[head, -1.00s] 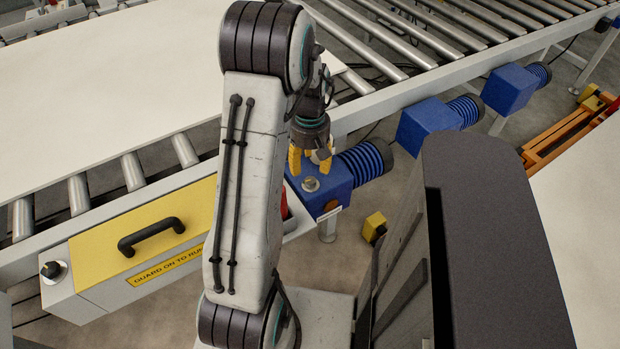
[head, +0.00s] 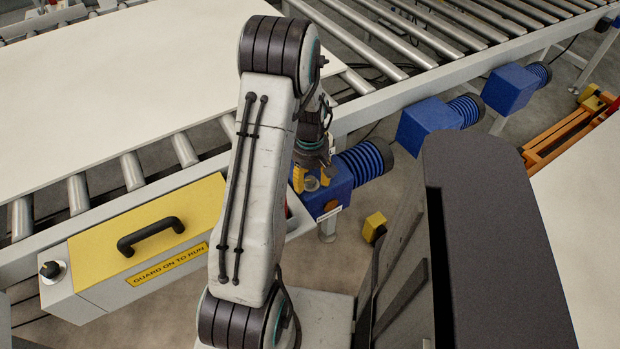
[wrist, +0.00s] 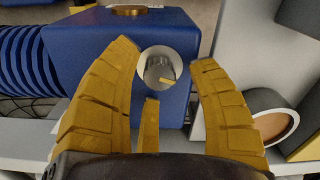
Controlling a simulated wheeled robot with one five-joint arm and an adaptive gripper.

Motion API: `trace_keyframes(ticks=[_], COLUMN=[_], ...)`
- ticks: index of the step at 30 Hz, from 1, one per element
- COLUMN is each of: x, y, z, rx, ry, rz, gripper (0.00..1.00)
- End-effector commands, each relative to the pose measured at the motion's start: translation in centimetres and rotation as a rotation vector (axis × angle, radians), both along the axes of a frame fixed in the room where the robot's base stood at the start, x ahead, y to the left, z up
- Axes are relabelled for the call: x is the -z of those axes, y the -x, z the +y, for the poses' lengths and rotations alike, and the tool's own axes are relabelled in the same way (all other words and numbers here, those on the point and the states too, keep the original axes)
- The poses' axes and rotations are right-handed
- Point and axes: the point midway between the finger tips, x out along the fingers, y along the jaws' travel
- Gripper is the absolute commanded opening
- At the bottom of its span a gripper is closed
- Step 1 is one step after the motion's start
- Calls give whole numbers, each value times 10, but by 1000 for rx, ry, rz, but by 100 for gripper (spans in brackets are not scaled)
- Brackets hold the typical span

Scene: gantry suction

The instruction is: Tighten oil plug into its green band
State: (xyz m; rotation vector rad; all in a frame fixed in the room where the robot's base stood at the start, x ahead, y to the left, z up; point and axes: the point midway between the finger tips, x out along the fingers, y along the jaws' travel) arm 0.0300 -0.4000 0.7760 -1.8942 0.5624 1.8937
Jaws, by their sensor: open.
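The oil plug (wrist: 160,70) is a small grey metal knob with a yellow mark, set in a pale round disc on top of a blue gearbox (wrist: 85,50). In the head view the plug (head: 312,184) shows just under the fingertips. My gripper (wrist: 166,54) is open, with its yellow fingers left and right of the plug, apart from it in the wrist view. In the head view my gripper (head: 313,176) is low over the blue gearbox (head: 340,195). I cannot make out a green band in either view.
A ribbed blue motor (head: 368,160) joins the gearbox beside the conveyor rail (head: 395,90). A yellow-topped guard box (head: 150,235) with a black handle stands at left. In the wrist view a brass cap (wrist: 130,11) lies beyond the plug, and a grey cylinder (wrist: 270,120) stands at right.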

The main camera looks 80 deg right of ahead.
Motion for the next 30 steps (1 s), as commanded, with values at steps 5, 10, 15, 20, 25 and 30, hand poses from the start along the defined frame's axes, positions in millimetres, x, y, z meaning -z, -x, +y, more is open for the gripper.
trace_keyframes(ticks=[5,10,15,20,25,30], x=[4,4,4,4,3,4], y=[0,0,0,0,0,0], z=[0,0,0,0,0,0], rx=[0,0,0,0,0,-1], ry=[-1,-1,-1,-1,0,0], rz=[0,-1,-1,-1,0,0], gripper=[53,53,44,30,15,0])
